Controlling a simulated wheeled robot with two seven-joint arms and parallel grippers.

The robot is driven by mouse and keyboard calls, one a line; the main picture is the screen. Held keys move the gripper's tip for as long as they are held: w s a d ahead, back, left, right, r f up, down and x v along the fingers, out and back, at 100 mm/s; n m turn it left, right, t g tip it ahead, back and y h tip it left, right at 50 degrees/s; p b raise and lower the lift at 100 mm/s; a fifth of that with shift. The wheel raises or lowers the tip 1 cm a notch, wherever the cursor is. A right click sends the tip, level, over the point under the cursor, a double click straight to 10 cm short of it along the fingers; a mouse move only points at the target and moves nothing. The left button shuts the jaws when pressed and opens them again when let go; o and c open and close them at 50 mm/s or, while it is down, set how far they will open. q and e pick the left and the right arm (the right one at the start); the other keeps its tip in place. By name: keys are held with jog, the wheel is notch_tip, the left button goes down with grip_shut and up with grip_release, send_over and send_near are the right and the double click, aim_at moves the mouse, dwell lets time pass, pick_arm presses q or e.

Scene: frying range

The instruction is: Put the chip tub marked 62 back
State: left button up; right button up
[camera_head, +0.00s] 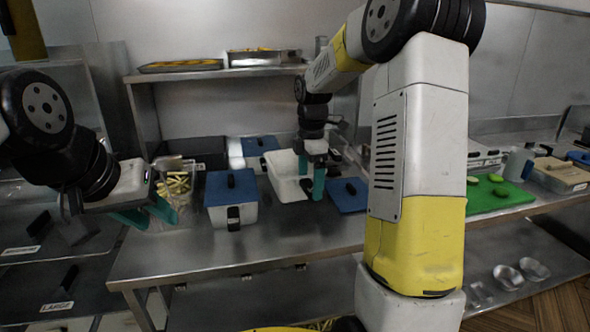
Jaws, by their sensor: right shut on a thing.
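My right gripper (311,178) has teal fingers and is shut on the right wall of an open white tub (285,181) on the steel counter. Whether the tub rests on the counter or is slightly raised I cannot tell. A blue lid with a black handle (348,195) lies to its right. A white tub with a blue lid (231,200) stands to its left, and another blue-lidded tub (260,150) stands behind. No number 62 is readable on any tub. My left gripper (145,214) is empty at the counter's left edge, its teal fingers apart.
A clear container of chips (174,187) stands near my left gripper. A shelf above holds two metal trays (264,57). A green board (497,196) lies at the right. The counter's front strip (270,247) is clear. My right arm hides part of the counter.

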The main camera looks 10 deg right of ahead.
jog(key=shift+w+d+f+n, duration=0.1)
jog(key=shift+w+n, duration=0.2)
jog(key=shift+n, duration=0.1)
notch_tip(320, 180, down, 6)
dwell(0.3)
jog(key=shift+f, duration=0.4)
dwell(0.5)
